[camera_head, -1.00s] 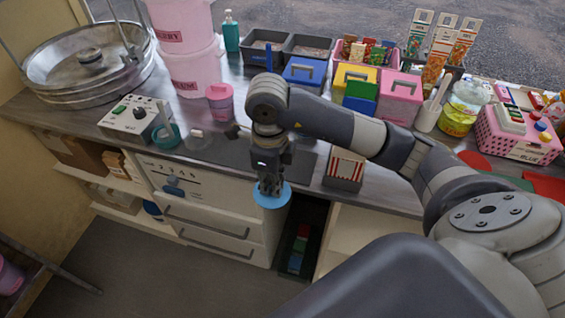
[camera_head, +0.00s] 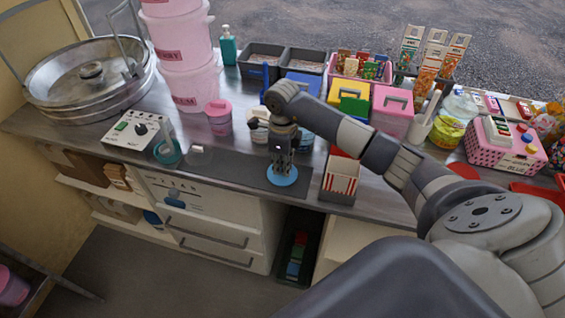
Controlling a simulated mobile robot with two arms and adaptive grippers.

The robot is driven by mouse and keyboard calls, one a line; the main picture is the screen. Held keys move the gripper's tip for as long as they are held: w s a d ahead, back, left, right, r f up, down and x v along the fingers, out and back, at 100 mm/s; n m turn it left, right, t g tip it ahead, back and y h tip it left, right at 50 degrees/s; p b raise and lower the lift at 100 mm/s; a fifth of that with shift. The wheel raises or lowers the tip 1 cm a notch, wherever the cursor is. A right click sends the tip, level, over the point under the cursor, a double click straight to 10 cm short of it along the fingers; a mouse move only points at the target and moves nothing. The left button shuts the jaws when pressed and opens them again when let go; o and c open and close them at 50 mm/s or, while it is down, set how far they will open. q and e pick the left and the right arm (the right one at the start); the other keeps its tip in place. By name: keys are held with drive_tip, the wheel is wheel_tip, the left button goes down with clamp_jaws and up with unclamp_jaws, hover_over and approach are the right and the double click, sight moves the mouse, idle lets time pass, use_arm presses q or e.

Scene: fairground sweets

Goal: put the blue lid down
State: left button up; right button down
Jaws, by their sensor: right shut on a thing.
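The blue lid (camera_head: 283,177) is a flat round disc. My right gripper (camera_head: 282,168) points down and is shut on the lid from above. The lid is over the dark mat (camera_head: 232,166) near the front edge of the counter; I cannot tell whether it touches the mat. My left gripper does not show.
A striped box (camera_head: 341,178) stands just right of the lid. Left are a teal ring-shaped item (camera_head: 168,151), a control box (camera_head: 138,131) and a pink-lidded tub (camera_head: 219,116). Behind are dark trays (camera_head: 262,62) and pink buckets (camera_head: 182,60). The mat's left part is mostly clear.

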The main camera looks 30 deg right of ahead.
drive_tip(key=shift+f, duration=0.45)
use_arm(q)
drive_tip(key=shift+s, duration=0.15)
use_arm(e)
drive_tip(key=c, duration=1.7)
unclamp_jaws()
drive_tip(key=shift+r, duration=0.15)
drive_tip(key=shift+w+r, duration=0.1)
drive_tip(key=shift+r, duration=0.15)
use_arm(q)
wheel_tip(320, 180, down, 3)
drive_tip(key=b, duration=0.3)
use_arm(e)
wheel_tip(320, 180, up, 12)
drive_tip(key=shift+f, duration=0.15)
